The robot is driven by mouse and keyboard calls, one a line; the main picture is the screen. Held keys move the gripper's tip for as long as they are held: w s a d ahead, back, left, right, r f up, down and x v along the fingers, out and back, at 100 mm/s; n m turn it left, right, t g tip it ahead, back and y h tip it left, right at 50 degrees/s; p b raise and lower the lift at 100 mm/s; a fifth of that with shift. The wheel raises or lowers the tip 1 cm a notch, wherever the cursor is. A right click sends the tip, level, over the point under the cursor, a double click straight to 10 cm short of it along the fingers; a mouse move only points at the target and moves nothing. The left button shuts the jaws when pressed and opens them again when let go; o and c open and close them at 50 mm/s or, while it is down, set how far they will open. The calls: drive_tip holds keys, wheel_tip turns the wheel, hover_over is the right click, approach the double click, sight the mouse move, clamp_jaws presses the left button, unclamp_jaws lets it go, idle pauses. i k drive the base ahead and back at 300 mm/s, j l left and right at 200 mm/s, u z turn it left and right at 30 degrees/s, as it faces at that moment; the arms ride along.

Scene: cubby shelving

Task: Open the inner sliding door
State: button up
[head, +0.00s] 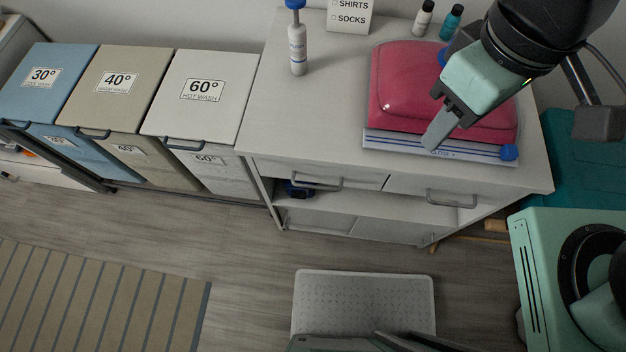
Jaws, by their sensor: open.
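A white cabinet (266,108) stands at the centre right. Low on its front are two pale panels, a left one (318,222) and a right one (385,229), which look like sliding doors. They meet near the middle, and I cannot tell which is the inner one. Their lower parts are seen steeply from above. My gripper (440,128) is open, high above the cabinet's right side, in front of a red padded object (405,85). It is well above and apart from the panels and touches neither.
Two drawers with grey handles (316,186) sit above an open shelf holding a dark blue item (298,189). White, beige and blue hampers (205,90) stand at left. A pale perforated step or mat (362,300) lies on the floor before the cabinet. Bottles (298,50) stand on top.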

sight(307, 218)
drive_tip(key=k+j+u, duration=0.2)
drive_tip(key=k, duration=0.25)
drive_tip(key=k+j+u, duration=0.15)
drive_tip(key=k, duration=0.3)
